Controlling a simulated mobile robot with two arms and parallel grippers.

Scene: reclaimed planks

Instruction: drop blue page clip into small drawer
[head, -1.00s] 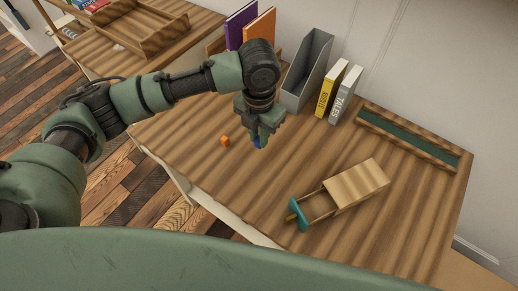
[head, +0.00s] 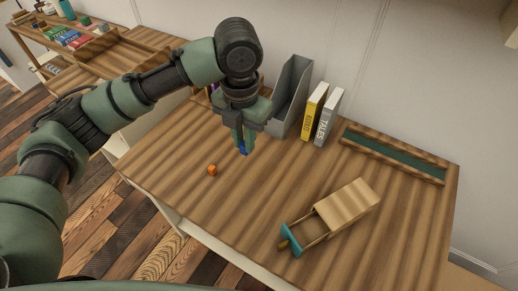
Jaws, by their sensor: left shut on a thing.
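My left gripper (head: 243,146) is shut on the blue page clip (head: 244,151), of which only a small blue part shows between the fingertips. It is over the left-middle of the desk, and I cannot tell its exact height. The small drawer (head: 304,234) is pulled out of a light wooden box (head: 346,204) at the front right of the desk. Its front is teal with a knob, and its open tray lies between the front and the box. The gripper is apart from it, to its upper left. My right gripper is not in view.
A small orange object (head: 212,170) lies on the desk (head: 245,205) left of the drawer. A grey file holder (head: 291,98), a yellow book (head: 314,112) and a white book (head: 328,117) stand at the back. A long wooden tray (head: 394,155) lies back right. The desk's middle is clear.

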